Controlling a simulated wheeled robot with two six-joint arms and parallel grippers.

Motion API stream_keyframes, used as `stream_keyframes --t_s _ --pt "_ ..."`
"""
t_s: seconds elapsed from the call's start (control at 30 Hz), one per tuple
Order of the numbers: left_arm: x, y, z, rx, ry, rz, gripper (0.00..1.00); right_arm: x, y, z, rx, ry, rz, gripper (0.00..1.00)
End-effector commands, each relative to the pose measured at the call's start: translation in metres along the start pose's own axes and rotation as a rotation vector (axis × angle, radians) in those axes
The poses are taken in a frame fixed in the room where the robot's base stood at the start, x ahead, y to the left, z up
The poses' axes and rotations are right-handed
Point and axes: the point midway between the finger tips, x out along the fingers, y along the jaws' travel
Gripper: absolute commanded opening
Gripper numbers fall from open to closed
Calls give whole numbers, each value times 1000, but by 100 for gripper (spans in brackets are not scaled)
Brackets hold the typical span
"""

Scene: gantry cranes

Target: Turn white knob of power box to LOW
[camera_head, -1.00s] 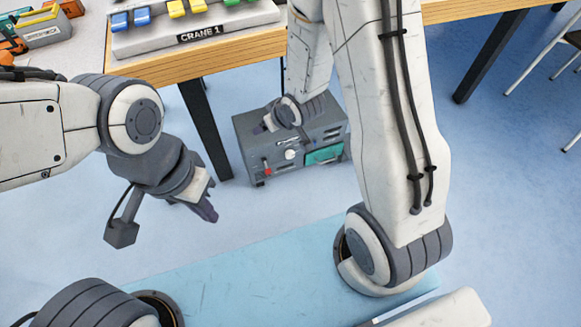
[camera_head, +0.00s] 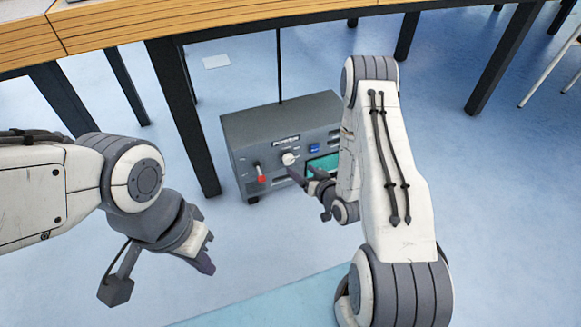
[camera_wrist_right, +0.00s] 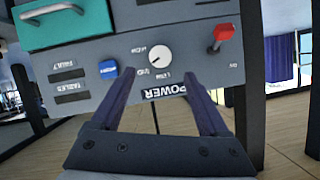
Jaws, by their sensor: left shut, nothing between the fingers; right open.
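The grey power box (camera_head: 262,128) stands on the floor beneath the table. Its white knob (camera_head: 288,158) is on the front panel, and it shows in the right wrist view (camera_wrist_right: 161,58), where the box appears upside down. The knob has a small dark mark, and labels surround it; which one it points at I cannot tell clearly. My right gripper (camera_head: 305,180) is open in front of the panel. In its wrist view the fingers (camera_wrist_right: 158,82) reach toward the knob, whose face is uncovered; contact is not visible. My left gripper (camera_head: 207,264) is shut and empty, left of and nearer than the box.
The panel also has a red switch (camera_head: 262,179), a blue button (camera_head: 314,148) and a teal drawer or panel (camera_head: 325,163), partly behind my right arm. Table legs (camera_head: 185,120) stand behind and left of the box. The floor in front is open.

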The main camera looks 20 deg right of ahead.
Motion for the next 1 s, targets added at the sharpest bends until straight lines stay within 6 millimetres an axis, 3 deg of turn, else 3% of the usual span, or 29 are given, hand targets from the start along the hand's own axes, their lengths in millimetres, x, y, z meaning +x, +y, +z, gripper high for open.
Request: stream_keyframes --t_s 0.2,0.4,0.83,0.87,1.0 --pt "28 -2 2 0 0 0 0 46 0 3 -4 4 -4 78" --pt "42 -3 2 0 0 0 0 74 0 2 -3 3 -2 78" --pt "45 -3 2 0 0 0 0 84 -1 0 0 -1 0 78" --pt "45 -3 2 0 0 0 0 84 -1 0 0 -1 0 71" --pt "45 -3 2 0 0 0 0 84 -1 0 0 -1 0 17"
